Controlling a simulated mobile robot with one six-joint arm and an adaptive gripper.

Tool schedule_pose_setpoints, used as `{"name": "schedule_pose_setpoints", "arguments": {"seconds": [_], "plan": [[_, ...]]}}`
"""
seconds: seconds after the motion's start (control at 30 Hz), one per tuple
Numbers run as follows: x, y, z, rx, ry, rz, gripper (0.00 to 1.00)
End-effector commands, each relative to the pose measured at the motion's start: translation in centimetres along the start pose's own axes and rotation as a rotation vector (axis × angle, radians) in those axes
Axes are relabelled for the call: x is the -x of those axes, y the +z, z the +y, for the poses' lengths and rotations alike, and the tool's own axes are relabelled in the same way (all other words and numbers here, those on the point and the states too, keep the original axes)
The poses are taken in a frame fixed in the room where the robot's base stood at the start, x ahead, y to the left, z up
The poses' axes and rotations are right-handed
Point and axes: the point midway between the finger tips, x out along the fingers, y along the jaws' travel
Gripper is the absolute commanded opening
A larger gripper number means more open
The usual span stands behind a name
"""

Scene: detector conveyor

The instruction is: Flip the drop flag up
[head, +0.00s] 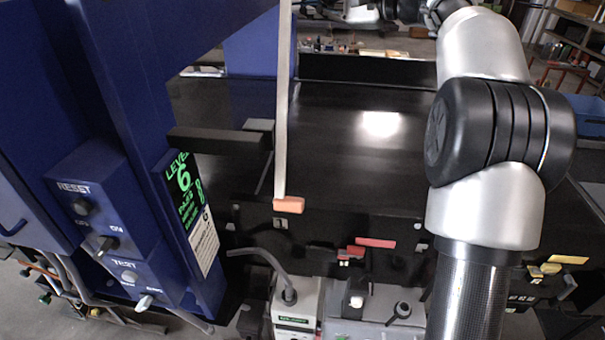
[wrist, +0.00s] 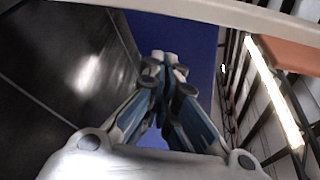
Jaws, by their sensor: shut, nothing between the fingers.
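A long pale strip (head: 284,100) with an orange end (head: 289,205) hangs down in front of the belt in the head view; it looks like the drop flag. Its upper end is out of the picture. In the wrist view a pale bar (wrist: 220,12) crosses the top, with an orange piece (wrist: 290,54) at the right; they look like the same flag. My gripper (wrist: 165,58) is shut and empty, its tips pointing toward a blue surface (wrist: 185,35). I cannot tell whether it touches the bar. The gripper is not clearly seen in the head view.
A blue detector frame with a control box (head: 105,230) stands at the left. A black bracket (head: 220,138) juts from it toward the strip. The dark belt (head: 350,130) is empty. Red (head: 375,242) and yellow (head: 568,259) tabs sit along its front edge.

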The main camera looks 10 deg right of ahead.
Motion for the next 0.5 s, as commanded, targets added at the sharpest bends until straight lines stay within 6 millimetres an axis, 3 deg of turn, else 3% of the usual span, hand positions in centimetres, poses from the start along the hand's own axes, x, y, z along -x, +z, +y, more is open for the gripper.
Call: {"name": "schedule_pose_setpoints", "arguments": {"seconds": [0.2,0.5], "plan": [[1.0,2.9,0.0,0.049,-0.017,0.001,0.0],[1.7,4.9,-0.3,0.123,-0.042,-0.002,0.0]]}}
